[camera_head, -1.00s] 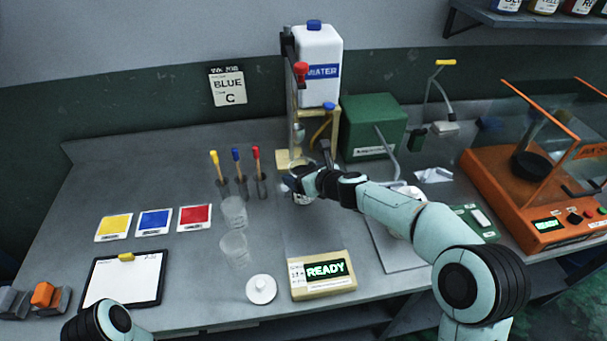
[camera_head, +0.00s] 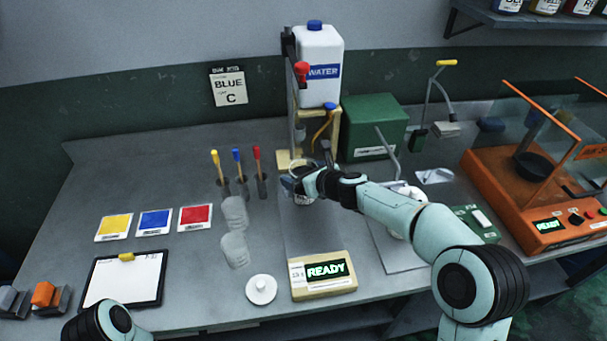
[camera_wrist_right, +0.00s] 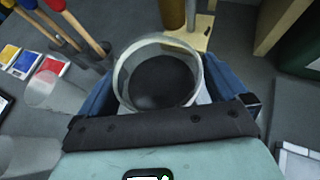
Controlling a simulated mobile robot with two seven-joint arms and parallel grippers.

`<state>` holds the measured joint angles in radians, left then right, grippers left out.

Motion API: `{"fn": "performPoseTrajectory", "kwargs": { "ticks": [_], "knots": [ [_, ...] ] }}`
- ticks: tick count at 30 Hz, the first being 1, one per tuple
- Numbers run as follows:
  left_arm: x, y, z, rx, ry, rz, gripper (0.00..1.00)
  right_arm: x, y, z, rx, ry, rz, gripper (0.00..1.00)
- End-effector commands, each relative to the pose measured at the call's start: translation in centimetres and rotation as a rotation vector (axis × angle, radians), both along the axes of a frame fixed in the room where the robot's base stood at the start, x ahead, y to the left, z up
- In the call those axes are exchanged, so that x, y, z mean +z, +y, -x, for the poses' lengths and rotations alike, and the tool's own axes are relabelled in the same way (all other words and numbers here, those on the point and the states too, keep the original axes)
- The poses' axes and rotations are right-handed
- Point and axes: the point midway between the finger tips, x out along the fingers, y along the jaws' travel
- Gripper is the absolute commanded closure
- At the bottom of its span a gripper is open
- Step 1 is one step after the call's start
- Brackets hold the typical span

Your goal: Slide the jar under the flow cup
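The clear jar (camera_wrist_right: 158,80) stands between the two blue fingers of my right gripper (camera_wrist_right: 160,92) in the right wrist view. The fingers press against both its sides, and its inside looks dark. In the head view the right gripper (camera_head: 297,186) covers most of the jar (camera_head: 303,199), which is low at the worktop in front of the stand. The small grey flow cup (camera_head: 299,132) hangs on the stand, above and behind the jar. Only a link of my left arm shows at the bottom left; its gripper is out of frame.
The pale stand base (camera_head: 284,160) lies just behind the jar. A water tank (camera_head: 320,50) and a green box (camera_head: 372,128) stand behind. Two clear cups (camera_head: 234,250) and several colour-handled tools (camera_head: 237,170) are left. A READY display box (camera_head: 323,276) sits in front.

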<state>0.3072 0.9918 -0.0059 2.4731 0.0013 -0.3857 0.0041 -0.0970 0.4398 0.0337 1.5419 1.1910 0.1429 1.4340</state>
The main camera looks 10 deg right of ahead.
Motion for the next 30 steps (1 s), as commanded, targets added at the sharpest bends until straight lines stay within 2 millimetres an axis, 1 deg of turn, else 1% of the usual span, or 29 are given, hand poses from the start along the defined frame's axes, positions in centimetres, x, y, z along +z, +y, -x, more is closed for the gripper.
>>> {"fn": "performPoseTrajectory", "kwargs": {
  "ticks": [5,8,10,14,17,21,24,27,30],
  "knots": [
    [0.0,0.0,0.0,0.000,0.000,0.000,0.57,-0.2,0.0,0.1,0.000,0.004,0.001,0.00],
    [-0.1,0.0,0.0,0.000,0.000,0.000,0.57,0.1,-0.2,0.4,0.000,0.003,0.001,0.00],
    [-0.1,0.0,0.0,0.000,0.000,0.000,0.57,0.5,-0.6,1.0,-0.001,0.002,0.001,0.00],
    [-0.3,0.0,0.1,0.000,0.001,0.000,0.57,1.7,-1.5,2.9,-0.003,-0.001,0.001,0.00],
    [-0.3,0.0,0.1,0.000,0.001,0.000,0.57,2.9,-2.4,4.8,-0.002,-0.001,0.000,0.00],
    [0.1,0.0,0.0,0.000,0.000,0.000,0.57,4.5,-3.6,7.2,-0.003,-0.002,0.001,0.00],
    [0.3,0.0,-0.1,0.000,-0.001,0.000,0.57,5.3,-4.3,8.7,-0.001,-0.001,0.000,0.00],
    [0.6,0.0,-0.2,0.000,-0.002,0.000,0.57,6.0,-4.8,9.7,-0.001,-0.001,0.000,0.00],
    [0.7,0.0,-0.2,0.000,-0.002,0.000,0.57,6.3,-5.1,10.3,-0.001,0.000,0.000,0.00]
  ]
}}
